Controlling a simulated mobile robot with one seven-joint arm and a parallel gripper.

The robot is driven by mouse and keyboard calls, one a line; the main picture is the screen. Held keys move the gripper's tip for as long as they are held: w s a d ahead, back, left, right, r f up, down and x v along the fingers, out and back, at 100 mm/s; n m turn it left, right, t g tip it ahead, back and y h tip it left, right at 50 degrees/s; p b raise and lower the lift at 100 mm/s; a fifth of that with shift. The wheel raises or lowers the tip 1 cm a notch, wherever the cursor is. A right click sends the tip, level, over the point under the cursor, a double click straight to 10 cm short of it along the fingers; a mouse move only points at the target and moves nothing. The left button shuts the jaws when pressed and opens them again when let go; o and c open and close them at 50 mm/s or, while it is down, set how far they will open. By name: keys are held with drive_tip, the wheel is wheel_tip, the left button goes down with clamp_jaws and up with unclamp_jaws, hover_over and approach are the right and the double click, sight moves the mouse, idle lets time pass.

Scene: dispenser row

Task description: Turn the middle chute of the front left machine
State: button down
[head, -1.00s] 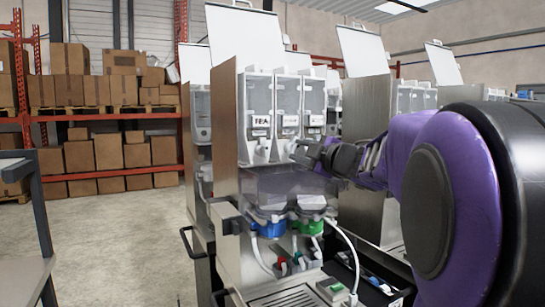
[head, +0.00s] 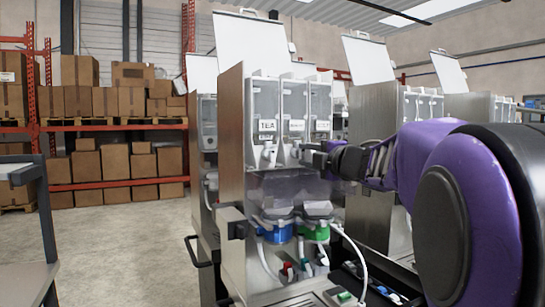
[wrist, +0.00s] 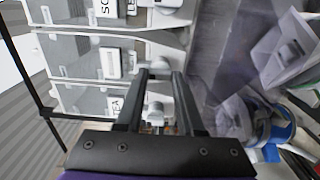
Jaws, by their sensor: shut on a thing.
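The front left machine (head: 231,135) is a steel cabinet with three clear canisters side by side, the left one labelled TEA. The middle chute (head: 295,150) is a small white spout under the middle canister (head: 294,100). My gripper (head: 304,147) reaches in from the right and is shut on this chute. In the wrist view the picture is turned sideways. There the middle chute (wrist: 157,70) sits between the two dark fingertips (wrist: 159,74), and the TEA chute (wrist: 155,110) lies further down between the fingers. The exact contact is partly hidden.
The TEA chute (head: 268,153) is close on the left. Below are a blue-collared mixer (head: 278,233) and a green-collared one (head: 315,232) with white hoses. More machines stand behind and to the right. A grey cart (head: 30,225) stands at left; the floor between is clear.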

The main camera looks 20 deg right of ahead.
drive_tip(key=c, duration=0.5)
unclamp_jaws()
